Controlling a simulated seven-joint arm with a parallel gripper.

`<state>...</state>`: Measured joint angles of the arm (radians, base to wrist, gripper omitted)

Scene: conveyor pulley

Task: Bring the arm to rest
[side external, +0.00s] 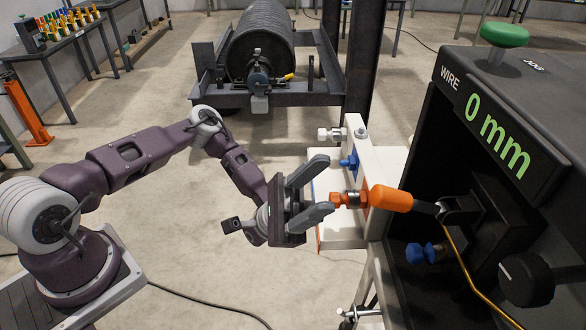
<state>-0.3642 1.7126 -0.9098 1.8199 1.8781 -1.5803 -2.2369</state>
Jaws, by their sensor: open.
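My gripper (328,187) is in the middle of the side external view, with its two grey fingers spread apart and pointing right. Nothing is visible between the fingers. The orange handle (390,198) is just right of the fingertips, at the white bracket (375,150). The lower fingertip appears close to the handle's left end; I cannot tell whether they touch. My arm reaches from the lower left, bent over the floor.
A black machine (410,140) with a green "0 mm" display (497,137) and green button (505,34) fills the right. A blue knob (348,160) is near the upper finger. A large pulley (262,42) stands behind. The floor (180,250) left of my gripper is mostly clear.

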